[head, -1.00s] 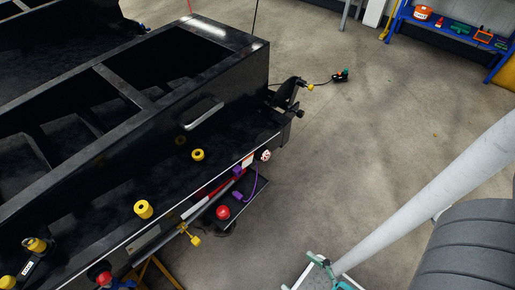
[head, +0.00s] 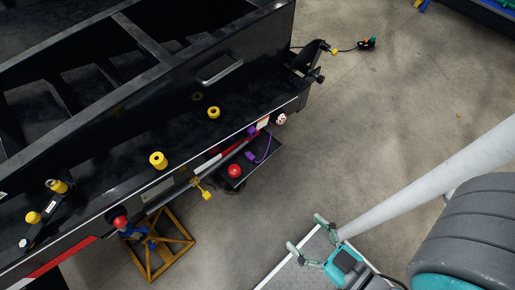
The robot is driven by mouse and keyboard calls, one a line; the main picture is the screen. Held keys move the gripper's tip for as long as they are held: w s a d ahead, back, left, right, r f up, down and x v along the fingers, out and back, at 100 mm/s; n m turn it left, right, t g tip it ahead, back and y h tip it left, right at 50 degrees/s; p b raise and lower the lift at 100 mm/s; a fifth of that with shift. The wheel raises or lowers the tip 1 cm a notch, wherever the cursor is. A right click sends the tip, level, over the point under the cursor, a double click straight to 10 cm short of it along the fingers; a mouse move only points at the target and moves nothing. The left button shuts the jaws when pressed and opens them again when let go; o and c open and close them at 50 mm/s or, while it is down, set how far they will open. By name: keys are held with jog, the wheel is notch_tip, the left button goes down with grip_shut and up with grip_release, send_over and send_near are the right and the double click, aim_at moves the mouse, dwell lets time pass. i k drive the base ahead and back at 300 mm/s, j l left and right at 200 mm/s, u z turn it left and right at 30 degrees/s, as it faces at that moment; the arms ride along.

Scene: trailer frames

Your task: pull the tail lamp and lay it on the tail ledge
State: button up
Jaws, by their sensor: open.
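A black trailer frame (head: 185,95) fills the upper left. A red round piece (head: 235,171) sits on a small black tray (head: 262,168) at the trailer's side. Another red round piece (head: 120,222) is at the trailer's lower edge, with blue parts beside it. I cannot tell which is the tail lamp. The flat black strip (head: 120,185) along the trailer's side bears yellow pieces and may be the tail ledge. My gripper (head: 305,232) is at the bottom centre, its teal-and-grey fingers spread, empty, well apart from the trailer and the red pieces.
Yellow round pieces (head: 158,160) stand on the black strip. A yellow fitting (head: 204,190) and a purple cable (head: 264,150) hang near the tray. An orange stand (head: 160,248) is below the trailer. Concrete floor (head: 400,110) is open on the right.

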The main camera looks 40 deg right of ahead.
aim_at(281, 118)
jog(key=i+l, duration=0.15)
jog(key=l, duration=0.25)
jog(key=i+l, duration=0.15)
jog(key=l, duration=0.2)
jog(key=i+l, duration=0.2)
jog(key=l, duration=0.2)
jog(key=i+l, duration=0.15)
jog(key=l, duration=0.25)
jog(key=i+l, duration=0.15)
jog(key=l, duration=0.2)
jog(key=l+u, duration=0.2)
jog(key=l, duration=0.3)
jog(key=k+l+u, duration=0.2)
jog(key=u, duration=0.15)
jog(key=k+l+u, duration=0.5)
jog(key=u, duration=0.15)
jog(key=l, duration=0.1)
